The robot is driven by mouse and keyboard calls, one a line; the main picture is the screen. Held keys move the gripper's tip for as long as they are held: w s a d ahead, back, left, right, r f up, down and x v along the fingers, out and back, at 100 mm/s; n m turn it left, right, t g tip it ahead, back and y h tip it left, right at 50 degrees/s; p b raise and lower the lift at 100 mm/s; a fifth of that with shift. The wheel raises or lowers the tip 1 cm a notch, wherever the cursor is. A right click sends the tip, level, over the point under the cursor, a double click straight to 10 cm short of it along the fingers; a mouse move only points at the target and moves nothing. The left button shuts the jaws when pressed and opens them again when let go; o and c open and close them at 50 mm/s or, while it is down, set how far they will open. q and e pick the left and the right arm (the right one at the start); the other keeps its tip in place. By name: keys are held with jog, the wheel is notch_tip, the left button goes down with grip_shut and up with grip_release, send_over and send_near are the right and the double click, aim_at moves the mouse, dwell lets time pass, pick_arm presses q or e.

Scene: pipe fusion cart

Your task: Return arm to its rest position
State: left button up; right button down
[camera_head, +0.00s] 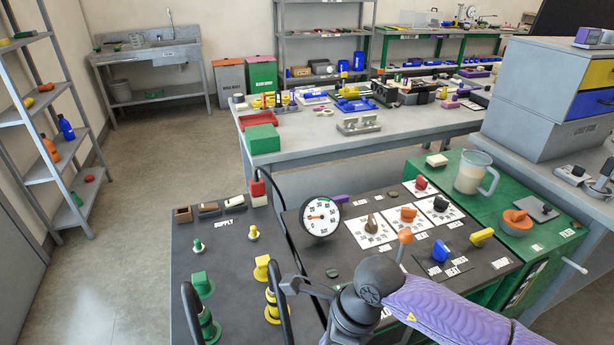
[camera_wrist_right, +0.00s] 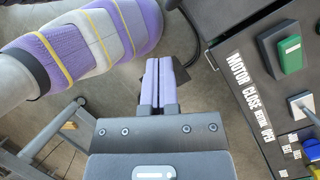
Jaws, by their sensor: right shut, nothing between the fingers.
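My right arm (camera_head: 445,310), with purple covering, comes in from the lower right in the head view. Its dark joint (camera_head: 372,280) is above the front of the black control panel, and the arm bends down toward the bottom edge there. My right gripper (camera_wrist_right: 158,82) shows in the right wrist view, its two lavender fingers together with nothing between them. It is beside the dark panel (camera_wrist_right: 228,20) lettered "MOTOR CLOSE" and "OPEN", apart from its green switch (camera_wrist_right: 289,53). My left gripper is not in view.
The cart carries a round gauge (camera_head: 321,217), an orange-knobbed lever (camera_head: 404,238), a blue knob (camera_head: 440,251) and a clear jug (camera_head: 473,172) close to the arm. Black curved bars (camera_head: 191,315) stand at lower left. The floor (camera_head: 140,220) at left is clear.

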jog(key=s+a+r+m+y, duration=0.25)
jog(key=a+r+y, duration=0.25)
jog(key=a+y, duration=0.3)
notch_tip(320, 180, up, 13)
jog(key=w+a+m+t+y, duration=0.2)
jog(key=m+t+y, duration=0.5)
jog(key=m+t, duration=0.5)
jog(key=w+d+m+t+h, duration=0.4)
jog(key=d+m+t+h, duration=0.3)
jog(key=m, duration=0.7)
jog(key=s+d+f+m+g+h, duration=0.2)
jog(key=d+f+m+g+h, duration=0.1)
jog(key=d+f+m+h, duration=0.8)
jog(key=s+d+f+m+g, duration=0.2)
jog(key=s+f+m+g, duration=0.35)
jog(key=s, duration=0.25)
jog(key=s+d+f+m+g, duration=0.2)
jog(key=s+f+m+g, duration=0.25)
jog(key=s+g, duration=0.35)
jog(key=s+f+h, duration=0.1)
jog(key=s+f, duration=0.2)
jog(key=f, duration=0.7)
jog(key=s+f, duration=0.2)
jog(key=f, duration=0.7)
jog(key=s+d+f+g, duration=0.1)
jog(key=s+d+f, duration=0.1)
jog(key=s+f, duration=0.7)
jog(key=s, duration=0.3)
jog(key=shift+s+d, duration=0.2)
jog(key=shift+d, duration=0.15)
